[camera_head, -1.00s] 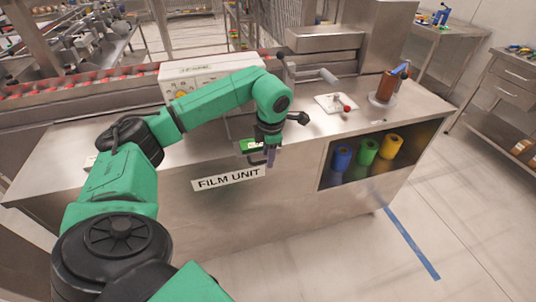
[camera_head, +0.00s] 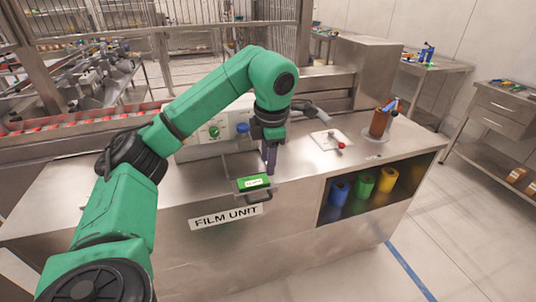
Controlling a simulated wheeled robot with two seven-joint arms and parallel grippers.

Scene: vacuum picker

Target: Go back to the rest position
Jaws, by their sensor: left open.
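My green left arm comes in from the left and arches over the steel bench labelled FILM UNIT (camera_head: 226,217). My left gripper (camera_head: 269,172) points down above the bench's front edge. It is open, and nothing shows held in it. A green labelled block with a dark handle (camera_head: 253,182) sits at the bench's front edge, just left of and below the fingers. I cannot tell whether the fingers touch it. My right gripper is not in view.
A control box with knobs (camera_head: 214,132) stands behind my arm. A white plate with a red-knobbed lever (camera_head: 331,140) and a brown cylinder (camera_head: 379,122) are on the bench's right. Blue, green and yellow rolls (camera_head: 364,184) fill the shelf below. The floor at right is clear.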

